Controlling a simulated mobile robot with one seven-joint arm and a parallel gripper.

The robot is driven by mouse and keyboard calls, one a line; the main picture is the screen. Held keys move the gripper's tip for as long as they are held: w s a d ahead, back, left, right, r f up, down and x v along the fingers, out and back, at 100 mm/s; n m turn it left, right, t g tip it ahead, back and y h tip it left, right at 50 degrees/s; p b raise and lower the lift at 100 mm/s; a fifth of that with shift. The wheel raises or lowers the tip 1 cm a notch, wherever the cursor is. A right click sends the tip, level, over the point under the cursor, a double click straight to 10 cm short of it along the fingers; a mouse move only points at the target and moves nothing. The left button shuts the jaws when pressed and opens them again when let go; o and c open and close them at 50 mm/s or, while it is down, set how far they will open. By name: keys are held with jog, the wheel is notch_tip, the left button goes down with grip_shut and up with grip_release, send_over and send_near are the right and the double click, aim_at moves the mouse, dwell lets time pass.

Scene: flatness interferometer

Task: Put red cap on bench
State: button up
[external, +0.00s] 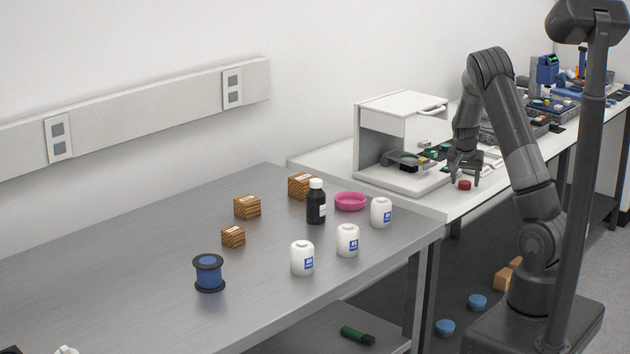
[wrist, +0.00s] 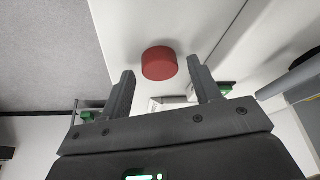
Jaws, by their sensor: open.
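The red cap (external: 464,185) is a short red cylinder on the white bench (external: 420,201), near its front edge and to the right of the white instrument. In the wrist view the red cap (wrist: 159,63) lies just beyond the fingertips, roughly centred between them. My gripper (external: 465,179) is open above the cap, with its fingers pointing down. In the wrist view my gripper (wrist: 160,78) has its two fingers apart with nothing between them. I cannot tell how far above the cap the fingertips are.
The white flatness instrument (external: 402,115) stands left of my gripper. The metal table (external: 120,290) holds a black bottle (external: 316,205), a pink dish (external: 350,201), white jars (external: 347,240), wooden blocks (external: 247,207) and a blue spool (external: 209,272).

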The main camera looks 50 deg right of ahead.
jog(key=v, duration=1.2)
jog(key=s+a+r+n+t+y, duration=0.1)
jog(key=s+a+r+n+y, duration=0.2)
jog(key=a, duration=0.7)
jog(key=s+a+r+n+t+y, duration=0.15)
jog(key=s+a+r+n, duration=0.25)
jog(key=a, duration=0.7)
jog(key=s+a+r+n+t, duration=0.1)
jog(key=s+a+n, duration=0.5)
jog(key=s+a, duration=0.6)
jog(key=shift+s+r, duration=0.55)
jog(key=shift+s, duration=0.05)
jog(key=shift+o, duration=0.4)
dwell(1.2)
